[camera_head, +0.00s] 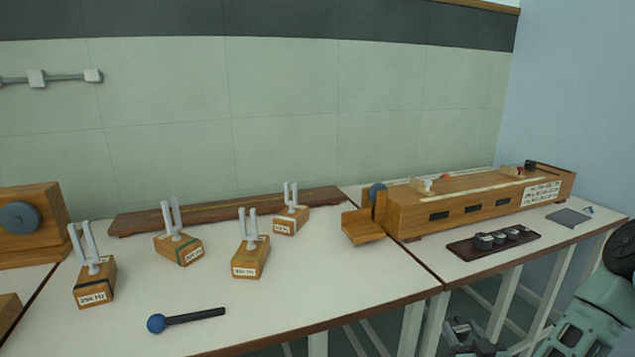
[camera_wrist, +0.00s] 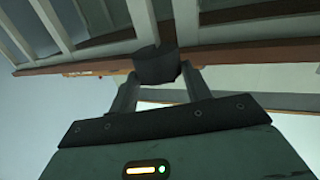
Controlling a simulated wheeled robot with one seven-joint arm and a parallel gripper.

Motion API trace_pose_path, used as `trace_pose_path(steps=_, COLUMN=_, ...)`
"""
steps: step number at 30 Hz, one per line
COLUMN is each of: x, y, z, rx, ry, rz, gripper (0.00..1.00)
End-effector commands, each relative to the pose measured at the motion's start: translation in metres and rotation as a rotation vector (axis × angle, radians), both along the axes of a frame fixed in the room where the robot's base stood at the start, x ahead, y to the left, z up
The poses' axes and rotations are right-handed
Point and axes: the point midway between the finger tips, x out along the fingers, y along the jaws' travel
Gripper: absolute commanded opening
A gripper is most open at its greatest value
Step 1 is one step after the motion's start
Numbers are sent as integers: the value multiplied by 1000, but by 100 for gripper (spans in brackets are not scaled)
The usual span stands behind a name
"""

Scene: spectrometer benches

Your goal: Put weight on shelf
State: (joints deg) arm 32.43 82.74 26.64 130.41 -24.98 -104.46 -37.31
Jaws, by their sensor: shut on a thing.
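A dark round weight (camera_wrist: 155,66) is held between the two fingers of my gripper (camera_wrist: 158,80) in the wrist view. In the head view my gripper (camera_head: 474,336) is low at the bottom edge, in front of and below the right bench top; I cannot clearly make out the weight there. A small wooden shelf (camera_head: 364,229) juts from the left end of a long wooden instrument (camera_head: 470,208). The shelf looks empty.
Several tuning forks on wooden blocks (camera_head: 249,261) and a blue-headed mallet (camera_head: 160,323) are on the left bench (camera_head: 330,290). A grey notebook (camera_head: 568,217) lies at the right. White bench legs (camera_head: 500,305) stand behind my gripper.

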Motion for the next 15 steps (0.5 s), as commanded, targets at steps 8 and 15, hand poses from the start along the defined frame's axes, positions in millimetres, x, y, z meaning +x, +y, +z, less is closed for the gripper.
trace_pose_path(steps=8, x=1, y=0, z=80, rx=1, ry=-3, rz=0, gripper=9)
trace_pose_path(steps=15, x=1, y=0, z=118, rx=1, ry=-2, rz=0, gripper=9)
